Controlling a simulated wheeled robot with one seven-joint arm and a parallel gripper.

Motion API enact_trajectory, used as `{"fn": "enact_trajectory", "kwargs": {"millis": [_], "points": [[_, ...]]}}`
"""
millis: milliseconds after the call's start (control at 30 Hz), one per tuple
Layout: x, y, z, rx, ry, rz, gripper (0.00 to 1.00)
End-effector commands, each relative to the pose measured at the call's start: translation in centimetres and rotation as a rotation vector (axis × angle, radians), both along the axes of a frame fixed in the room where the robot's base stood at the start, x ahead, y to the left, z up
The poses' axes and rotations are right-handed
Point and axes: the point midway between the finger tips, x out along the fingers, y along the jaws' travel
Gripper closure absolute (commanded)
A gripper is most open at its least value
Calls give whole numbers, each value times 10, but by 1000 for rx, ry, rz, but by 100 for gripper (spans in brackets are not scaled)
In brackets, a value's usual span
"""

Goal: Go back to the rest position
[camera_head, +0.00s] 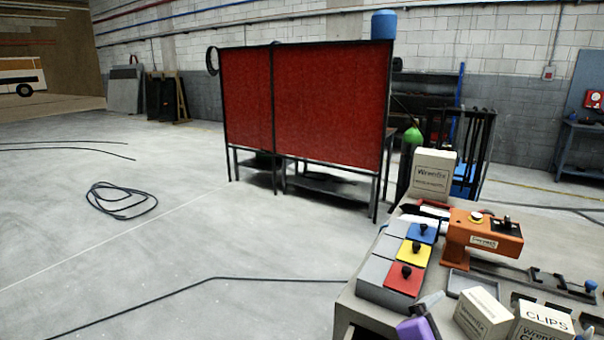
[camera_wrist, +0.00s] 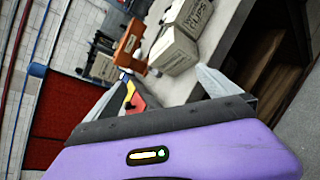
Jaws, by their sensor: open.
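My gripper (camera_wrist: 163,78) is open in the wrist view, its two grey fingers spread apart beyond the purple hand body. Nothing is held between them. In the head view my gripper (camera_head: 430,302) shows only in part at the bottom edge, as a purple body and a grey finger in front of the workbench (camera_head: 345,318). The rest of my arm is out of view.
The bench carries a grey box with blue, yellow and red lids (camera_head: 404,279), an orange device (camera_head: 484,234) and several white cartons (camera_head: 482,314). A red screen (camera_head: 320,105) stands behind. Cables (camera_head: 120,200) lie on the otherwise open floor at left.

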Motion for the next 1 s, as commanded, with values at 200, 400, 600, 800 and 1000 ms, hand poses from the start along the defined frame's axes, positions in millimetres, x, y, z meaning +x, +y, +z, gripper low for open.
{"fn": "enact_trajectory", "kwargs": {"millis": [200,400,600,800,1000], "points": [[4,45,-32,360,-359,225,0],[-38,88,-59,824,-611,359,0],[-104,112,-67,1262,-773,377,0],[-176,117,-60,1638,-895,310,0],[-247,109,-45,1917,-992,188,0]]}}
